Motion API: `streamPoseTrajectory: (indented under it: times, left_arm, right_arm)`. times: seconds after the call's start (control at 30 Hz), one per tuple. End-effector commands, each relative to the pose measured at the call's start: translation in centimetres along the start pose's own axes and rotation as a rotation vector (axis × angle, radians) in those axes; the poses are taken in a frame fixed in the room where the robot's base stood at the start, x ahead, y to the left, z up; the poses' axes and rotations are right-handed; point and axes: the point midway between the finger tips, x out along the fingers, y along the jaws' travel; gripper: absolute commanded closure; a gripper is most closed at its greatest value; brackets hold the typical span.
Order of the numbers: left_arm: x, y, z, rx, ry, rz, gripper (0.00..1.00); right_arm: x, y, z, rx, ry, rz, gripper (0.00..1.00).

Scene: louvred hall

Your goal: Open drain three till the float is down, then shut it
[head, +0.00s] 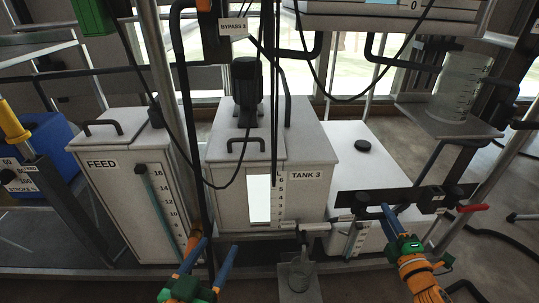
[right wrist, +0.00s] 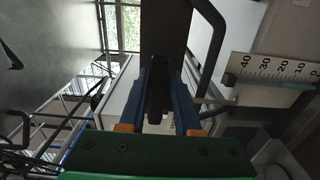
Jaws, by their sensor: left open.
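Tank 3 (head: 312,150) stands mid-picture in the head view. Its bright level window (head: 260,198) has a numbered scale beside it; I cannot make out a float in it. A pale outlet pipe (head: 314,227) comes out low on the tank's right, above a small grey tray (head: 298,283). My left gripper (head: 208,248) is open and empty, low in front, left of that pipe. My right gripper (head: 393,214) is at a dark bar with black knobs (head: 350,199). In the right wrist view a dark upright piece (right wrist: 157,90) lies between its blue fingers; whether they press on it is unclear.
The FEED tank (head: 120,185) stands to the left, with a blue container (head: 50,145) beyond it. A red handle (head: 472,208) is right of my right gripper. A clear graduated vessel (head: 460,85) stands on a shelf. Cables and posts cross in front of tank 3.

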Motion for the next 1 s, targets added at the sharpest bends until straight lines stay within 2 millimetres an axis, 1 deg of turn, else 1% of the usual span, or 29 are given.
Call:
streamPoseTrajectory:
  times: [0.03, 0.07, 0.1, 0.37, 0.43, 0.53, 0.7, 0.8, 0.9, 1.0]
  left_arm:
    - [0.0, 0.0, 0.0, 0.0, -0.002, 0.0, 0.32]
    - [0.0, 0.0, 0.0, 0.0, -0.002, 0.0, 0.32]
    - [0.0, 0.0, 0.0, 0.0, -0.003, 0.0, 0.32]
    - [-0.1, 0.0, 0.0, -0.001, -0.005, 0.0, 0.32]
    - [-0.1, 0.0, -0.5, -0.001, -0.006, 0.0, 0.32]
    - [-0.3, -0.1, -1.4, -0.001, -0.006, 0.0, 0.32]
    - [-0.5, -0.1, -2.3, -0.001, -0.006, 0.0, 0.32]
    - [-0.5, -0.1, -2.5, -0.001, -0.006, 0.0, 0.32]
    - [-0.5, -0.1, -2.5, -0.001, -0.006, -0.001, 0.32]
    - [-0.5, -0.1, -2.5, -0.001, -0.006, -0.001, 0.32]
  right_arm:
    - [0.0, 0.1, 0.0, -0.004, 0.0, 0.001, 0.53]
    - [0.0, 0.1, 0.0, -0.005, 0.0, 0.001, 0.45]
    - [0.0, 0.1, 0.0, -0.007, -0.001, 0.001, 0.43]
    - [-0.1, 0.3, 0.1, -0.011, -0.002, 0.002, 0.43]
    - [-0.8, 0.4, 0.1, -0.011, -0.002, 0.0, 0.43]
    - [-2.6, 0.6, 0.1, -0.011, -0.004, -0.001, 0.43]
    - [-5.4, 0.5, 0.1, -0.01, -0.003, -0.001, 0.43]
    - [-6.6, 0.4, 0.1, -0.012, -0.003, 0.002, 0.43]
    - [-7.0, 0.3, 0.1, -0.013, -0.004, 0.002, 0.43]
    - [-7.0, 0.3, 0.1, -0.014, -0.004, 0.003, 0.43]
